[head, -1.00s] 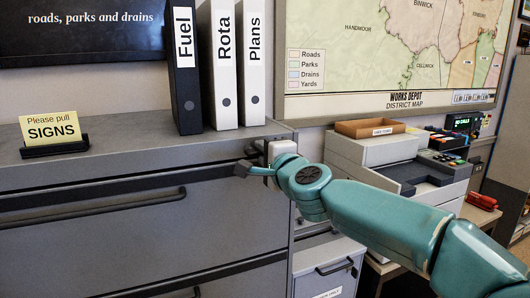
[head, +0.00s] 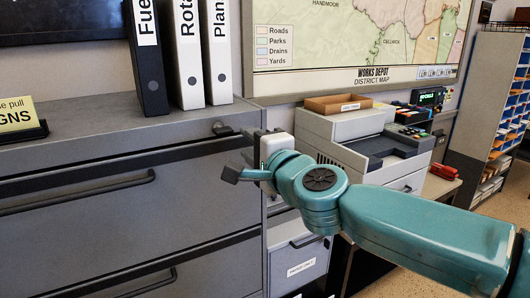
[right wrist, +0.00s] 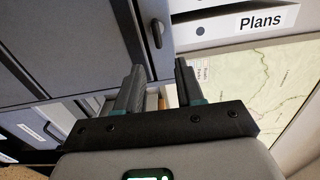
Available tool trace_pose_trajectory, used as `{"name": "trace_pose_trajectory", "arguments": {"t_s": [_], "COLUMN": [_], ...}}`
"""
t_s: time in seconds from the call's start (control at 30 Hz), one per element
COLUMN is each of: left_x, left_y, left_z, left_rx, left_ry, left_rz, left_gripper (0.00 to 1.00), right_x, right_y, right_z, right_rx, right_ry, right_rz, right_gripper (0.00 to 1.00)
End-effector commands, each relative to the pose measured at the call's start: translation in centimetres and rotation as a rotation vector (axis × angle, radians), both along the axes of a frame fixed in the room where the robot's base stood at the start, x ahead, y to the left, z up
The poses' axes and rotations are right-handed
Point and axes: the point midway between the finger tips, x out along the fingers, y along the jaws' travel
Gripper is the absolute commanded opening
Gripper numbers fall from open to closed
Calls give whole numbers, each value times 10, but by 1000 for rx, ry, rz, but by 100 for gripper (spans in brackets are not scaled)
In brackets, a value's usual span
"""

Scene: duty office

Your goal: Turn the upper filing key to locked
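The upper filing key (head: 222,128) is a small dark piece on the upper right front of the grey filing cabinet (head: 200,210), just under its top edge. It looks roughly sideways in the head view; its exact turn is too small to tell. In the right wrist view the key (right wrist: 157,33) lies beyond the fingertips. My right gripper (head: 243,166) is open and empty, below and right of the key and apart from it. Both fingers of this gripper (right wrist: 159,66) show in the wrist view with a clear gap. My left gripper is out of view.
Fuel (head: 147,60), Rota (head: 186,60) and Plans (head: 214,55) binders stand on the cabinet top. A long drawer handle (head: 80,192) sticks out at left. The space before the cabinet front is clear.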

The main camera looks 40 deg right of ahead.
Motion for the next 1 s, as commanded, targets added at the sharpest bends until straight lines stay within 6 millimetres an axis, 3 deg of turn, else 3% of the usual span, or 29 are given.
{"name": "trace_pose_trajectory", "arguments": {"t_s": [0.13,0.33,1.0], "left_x": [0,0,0], "left_y": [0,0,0], "left_z": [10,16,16], "left_rx": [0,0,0], "left_ry": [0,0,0], "left_rz": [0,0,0], "left_gripper": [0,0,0], "right_x": [-33,-56,-58], "right_y": [8,15,13], "right_z": [3,1,-4], "right_rx": [1,1,0], "right_ry": [-1,1,11], "right_rz": [2,2,-5], "right_gripper": [37,37,37]}}
